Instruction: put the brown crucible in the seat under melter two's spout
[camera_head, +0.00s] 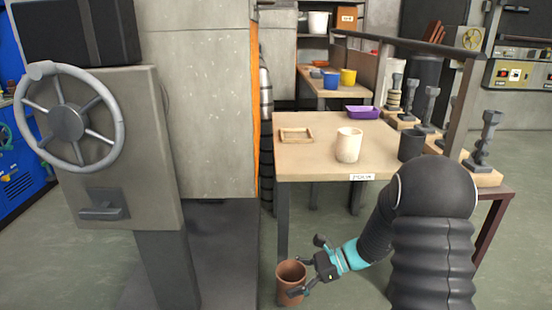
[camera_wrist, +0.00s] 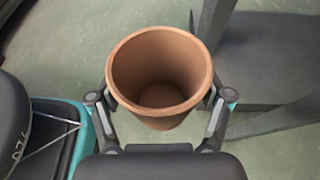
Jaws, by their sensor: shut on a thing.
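The brown crucible (camera_head: 290,280) is an open-topped, empty cup held upright in my gripper (camera_head: 303,278), low in front of the table in the head view. In the wrist view the crucible (camera_wrist: 160,75) sits between the two fingers of my gripper (camera_wrist: 162,105), which touch it on both sides. I can see down into its bare inside. I cannot make out melter two's spout or the seat under it in either view.
A wooden table (camera_head: 310,160) holds a cream crucible (camera_head: 348,145), a dark crucible (camera_head: 411,145), a small wooden tray (camera_head: 296,135) and a purple tray (camera_head: 362,112). A grey machine with a handwheel (camera_head: 68,122) stands at left.

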